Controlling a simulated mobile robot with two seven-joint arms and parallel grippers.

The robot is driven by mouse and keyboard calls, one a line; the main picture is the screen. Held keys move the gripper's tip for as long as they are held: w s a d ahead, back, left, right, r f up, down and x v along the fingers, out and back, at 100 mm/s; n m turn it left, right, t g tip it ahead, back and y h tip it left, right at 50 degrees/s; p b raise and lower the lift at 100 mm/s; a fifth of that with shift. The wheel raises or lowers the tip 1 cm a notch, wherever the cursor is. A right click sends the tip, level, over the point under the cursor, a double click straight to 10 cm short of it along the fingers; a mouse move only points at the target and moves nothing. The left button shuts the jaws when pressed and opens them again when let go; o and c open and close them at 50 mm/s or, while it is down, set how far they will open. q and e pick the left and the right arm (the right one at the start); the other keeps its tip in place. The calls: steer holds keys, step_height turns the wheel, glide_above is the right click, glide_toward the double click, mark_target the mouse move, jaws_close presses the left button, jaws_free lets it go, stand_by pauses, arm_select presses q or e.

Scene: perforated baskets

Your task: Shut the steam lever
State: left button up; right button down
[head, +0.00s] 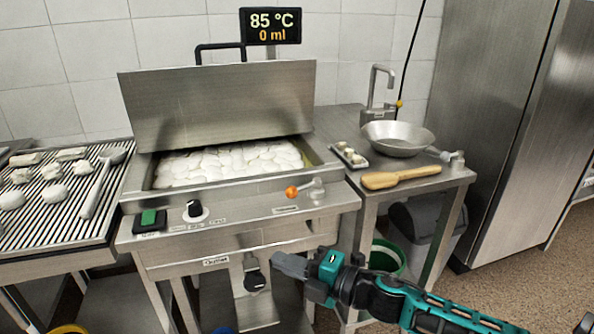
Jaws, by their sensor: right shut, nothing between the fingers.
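A small metal lever with an orange ball (291,191) sits on the front panel of the steel cooker (235,236), right of the black dial. It points left, and the label below it is too small to read; I take it as the steam lever. My right gripper (280,263) comes in from the lower right. It is shut and empty, in front of the cooker, lower in the picture than the orange-balled lever and apart from it. Its tips are just right of a black ball knob (254,281) on the lower front. My left gripper is not in view.
The cooker's lid (220,104) is raised over white pieces in the basin. A black dial (194,209) and green switch (149,218) are on the panel. Right, a side table (345,127) holds a steel pan (392,139) and wooden paddle (400,177). A grill (62,217) stands left.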

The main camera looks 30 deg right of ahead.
steer(key=w+d+r+n+g+h+p, duration=0.15)
steer(key=d+r+n+g, duration=0.25)
steer(key=d+r+n, duration=0.45)
steer(key=w+d+r+n+g+h+p, duration=0.15)
steer(key=d+r+n+g, duration=0.35)
steer(key=d+n, duration=0.65)
steer(key=t+p, duration=0.1)
glide_toward(303, 188)
step_height(303, 188, down, 4)
steer(key=a, duration=0.2)
steer(key=shift+w+a+f+h+p, duration=0.15)
steer(key=shift+w+a, duration=0.3)
steer(key=shift+a, duration=0.15)
steer(key=shift+w+a+f+h+p, duration=0.2)
steer(key=shift+w+a, duration=0.25)
steer(key=shift+a, duration=0.15)
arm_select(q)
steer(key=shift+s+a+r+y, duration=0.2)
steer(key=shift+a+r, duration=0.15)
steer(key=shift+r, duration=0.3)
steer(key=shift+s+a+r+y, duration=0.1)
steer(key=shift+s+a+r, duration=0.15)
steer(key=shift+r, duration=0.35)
arm_select(e)
steer(key=shift+w+a+f, duration=0.15)
steer(key=shift+w+a, duration=0.15)
steer(key=shift+w, duration=0.1)
